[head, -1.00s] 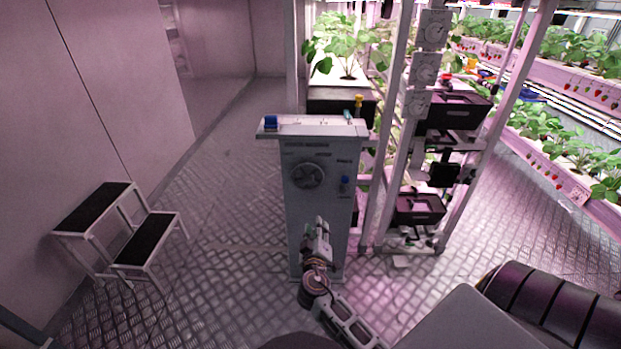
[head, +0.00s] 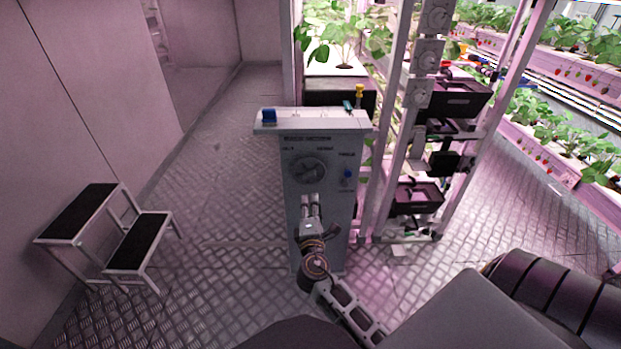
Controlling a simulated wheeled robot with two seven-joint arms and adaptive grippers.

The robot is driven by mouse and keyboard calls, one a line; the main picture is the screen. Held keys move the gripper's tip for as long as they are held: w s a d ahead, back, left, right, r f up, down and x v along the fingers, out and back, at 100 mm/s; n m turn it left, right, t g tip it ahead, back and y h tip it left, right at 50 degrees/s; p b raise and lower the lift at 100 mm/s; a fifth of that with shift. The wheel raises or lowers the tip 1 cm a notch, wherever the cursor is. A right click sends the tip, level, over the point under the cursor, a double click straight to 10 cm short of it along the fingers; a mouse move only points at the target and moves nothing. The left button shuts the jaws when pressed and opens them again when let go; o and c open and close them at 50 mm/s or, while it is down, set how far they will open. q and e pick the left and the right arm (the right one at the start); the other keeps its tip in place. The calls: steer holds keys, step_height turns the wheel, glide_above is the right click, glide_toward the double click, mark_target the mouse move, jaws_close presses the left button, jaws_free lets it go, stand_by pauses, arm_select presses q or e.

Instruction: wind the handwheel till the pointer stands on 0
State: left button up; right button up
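The grey cabinet (head: 325,230) stands upright in front of me. The dark round handwheel (head: 309,170) is on the upper part of its front face, with small lettering above it. The pointer and its 0 mark are too small to read. My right gripper (head: 311,198) is in front of the cabinet, just below the handwheel, with its fingers pointing up. A gap shows between the two fingers, with nothing seen in it. I cannot tell whether the fingertips touch the wheel's lower rim. My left gripper is out of view.
A blue knob (head: 347,174) sits right of the handwheel. A blue block (head: 269,116) and a yellow-topped item (head: 359,96) are at the cabinet top. A rack upright (head: 386,130) stands close on the right. A step stool (head: 140,240) stands left, with free floor between.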

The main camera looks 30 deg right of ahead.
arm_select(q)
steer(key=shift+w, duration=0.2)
arm_select(e)
steer(key=n, duration=0.3)
steer(key=shift+n, duration=0.3)
steer(key=shift+a, duration=0.1)
steer(key=shift+w, duration=0.1)
glide_toward(310, 178)
steer(key=shift+x, duration=4.3)
steer(key=shift+w+d, duration=0.3)
steer(key=shift+w, duration=0.1)
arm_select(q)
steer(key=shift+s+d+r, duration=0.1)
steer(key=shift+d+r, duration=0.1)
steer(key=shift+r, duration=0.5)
arm_select(e)
steer(key=shift+w+d, duration=0.15)
steer(key=shift+w, duration=0.05)
